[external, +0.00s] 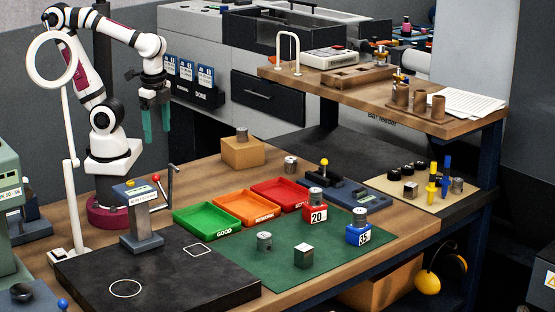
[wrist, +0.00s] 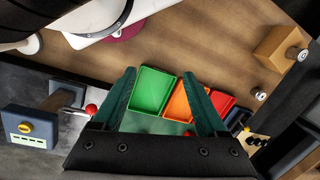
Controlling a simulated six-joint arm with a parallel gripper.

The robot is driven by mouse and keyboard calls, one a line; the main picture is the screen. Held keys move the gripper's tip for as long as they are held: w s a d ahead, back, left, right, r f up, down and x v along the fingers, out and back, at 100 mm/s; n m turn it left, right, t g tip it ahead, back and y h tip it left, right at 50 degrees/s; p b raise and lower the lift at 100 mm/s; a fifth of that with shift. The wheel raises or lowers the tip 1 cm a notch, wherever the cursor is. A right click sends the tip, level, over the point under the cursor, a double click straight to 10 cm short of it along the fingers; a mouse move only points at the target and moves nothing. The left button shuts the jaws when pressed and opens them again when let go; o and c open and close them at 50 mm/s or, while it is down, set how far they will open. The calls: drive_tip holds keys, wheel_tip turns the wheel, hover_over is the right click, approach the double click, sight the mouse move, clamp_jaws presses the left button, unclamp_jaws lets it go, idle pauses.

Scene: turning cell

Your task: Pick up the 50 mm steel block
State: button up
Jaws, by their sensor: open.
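A square-sided steel block (external: 304,256) stands on the green mat (external: 337,267) toward the front in the external view. A second, smaller-looking square block (external: 410,190) sits on the beige board at the right; I cannot read a size on either. My gripper (external: 156,130) hangs at the upper left, high above the bench and well away from both blocks. Its teal fingers are apart with nothing between them. In the wrist view my gripper (wrist: 159,78) is open above the trays, and no square block can be made out there.
Green (external: 207,220), orange (external: 247,207) and red (external: 281,194) trays lie behind the mat. A round steel part (external: 264,241) stands left of the block. A lever press (external: 144,213) stands at the left.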

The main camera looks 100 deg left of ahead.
drive_tip(key=w+f+m+t+h, duration=0.1)
drive_tip(key=w+f+t, duration=0.25)
drive_tip(key=w, duration=0.65)
drive_tip(key=w+f+m+t, duration=0.15)
drive_tip(key=w+f, duration=0.35)
drive_tip(key=w, duration=0.6)
drive_tip(key=w+d+f+t+h, duration=0.1)
drive_tip(key=d+f+h, duration=0.1)
drive_tip(key=d+h, duration=0.1)
drive_tip(key=w+d+f+t+h, duration=0.2)
drive_tip(key=d+h, duration=0.1)
drive_tip(key=d, duration=0.2)
drive_tip(key=w+d+f+t+h, duration=0.2)
drive_tip(key=d+h, duration=0.1)
drive_tip(key=d, duration=0.1)
drive_tip(key=shift+w+d, duration=0.2)
drive_tip(key=shift+d, duration=0.1)
drive_tip(key=shift+w+d+f+h, duration=0.1)
drive_tip(key=shift+w+d+h, duration=0.05)
drive_tip(key=shift+d+h, duration=0.15)
approach(301, 246)
drive_tip(key=w+d+f, duration=0.2)
drive_tip(key=shift+d+f, duration=0.1)
drive_tip(key=shift+f, duration=0.3)
drive_tip(key=w+d, duration=0.1)
drive_tip(key=w, duration=0.1)
drive_tip(key=w+d+f, duration=0.1)
drive_tip(key=w+d, duration=0.1)
drive_tip(key=shift+w+d, duration=0.25)
clamp_jaws()
